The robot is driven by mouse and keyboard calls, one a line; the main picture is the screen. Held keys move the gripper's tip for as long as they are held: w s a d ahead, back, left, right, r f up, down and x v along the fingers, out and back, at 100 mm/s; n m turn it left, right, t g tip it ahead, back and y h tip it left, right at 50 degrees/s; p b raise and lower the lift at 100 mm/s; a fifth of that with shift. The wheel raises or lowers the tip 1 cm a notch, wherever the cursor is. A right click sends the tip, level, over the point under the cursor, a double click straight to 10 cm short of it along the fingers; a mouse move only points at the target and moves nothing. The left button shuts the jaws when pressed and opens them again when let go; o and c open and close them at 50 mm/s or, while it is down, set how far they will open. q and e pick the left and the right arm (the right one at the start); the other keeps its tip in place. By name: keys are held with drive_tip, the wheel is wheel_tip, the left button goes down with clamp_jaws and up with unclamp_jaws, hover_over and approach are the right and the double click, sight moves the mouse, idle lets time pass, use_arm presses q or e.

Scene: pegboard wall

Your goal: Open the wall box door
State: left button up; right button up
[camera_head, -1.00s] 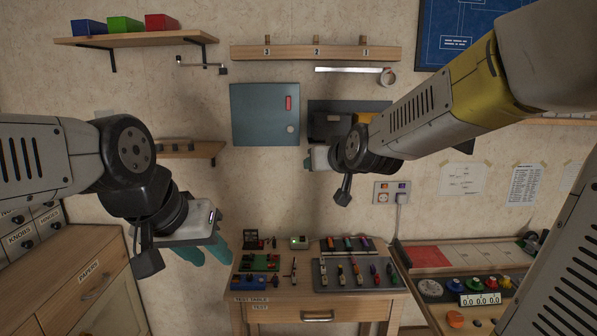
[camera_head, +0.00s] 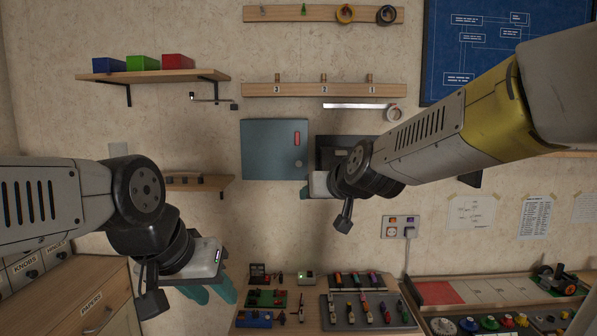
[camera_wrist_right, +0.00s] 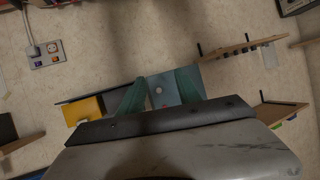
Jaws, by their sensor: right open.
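The wall box is closed, with a flat grey-blue door (camera_head: 273,148) on the pegboard wall. The door has a red label (camera_head: 297,138) at its upper right and a small round knob (camera_head: 298,163) near its lower right. My right gripper (camera_head: 306,192) is near the door's lower right corner, partly hidden by its own wrist. In the right wrist view my right gripper (camera_wrist_right: 162,78) is open and empty. The door's knob (camera_wrist_right: 158,90) shows between its two teal fingers; I cannot tell whether they touch it. My left gripper (camera_head: 212,290) is open and empty at lower left, away from the box.
A dark wall unit (camera_head: 335,152) is right of the box, partly behind my right arm. A small shelf (camera_head: 200,182) is at lower left of it. A hook rail (camera_head: 323,89) runs above. A socket plate (camera_head: 400,226) is at lower right. The table (camera_head: 250,322) stands below.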

drive_tip(key=w+a+r+t, duration=0.2)
drive_tip(key=w+a+t, duration=0.15)
drive_tip(key=w, duration=0.55)
drive_tip(key=m+t+h, duration=0.2)
drive_tip(key=m+h, duration=0.1)
drive_tip(key=h, duration=0.1)
approach(299, 164)
drive_tip(key=w, duration=0.8)
drive_tip(key=shift+a+f, duration=0.15)
drive_tip(key=shift+f, duration=0.1)
clamp_jaws()
